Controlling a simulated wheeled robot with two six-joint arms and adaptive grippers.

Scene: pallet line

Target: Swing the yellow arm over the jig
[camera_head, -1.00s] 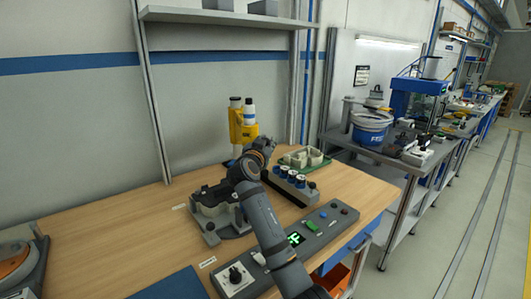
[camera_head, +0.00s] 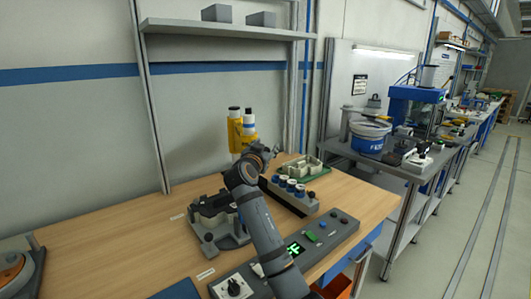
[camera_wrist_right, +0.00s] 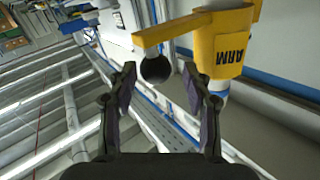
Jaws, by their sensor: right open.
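The yellow arm (camera_head: 236,138) stands on the bench near the wall in the head view, with white-and-black cylinders at its top. In the right wrist view its yellow body (camera_wrist_right: 222,45) is lettered ARM, and a yellow bar runs left from it with a black round knob (camera_wrist_right: 156,68) below. My right gripper (camera_head: 266,153) is at the yellow arm in the head view. In the wrist view its open fingers (camera_wrist_right: 160,82) are either side of the knob; contact is not visible. A grey fixture, apparently the jig (camera_head: 219,235), sits on the bench, partly behind my right arm. My left gripper is not in view.
A block with blue-and-white caps (camera_head: 291,190) and a green tray (camera_head: 303,167) stand right of my arm. A control panel (camera_head: 320,238) lies at the front right. A round orange device (camera_head: 12,270) is at the far left. The bench's left middle is clear.

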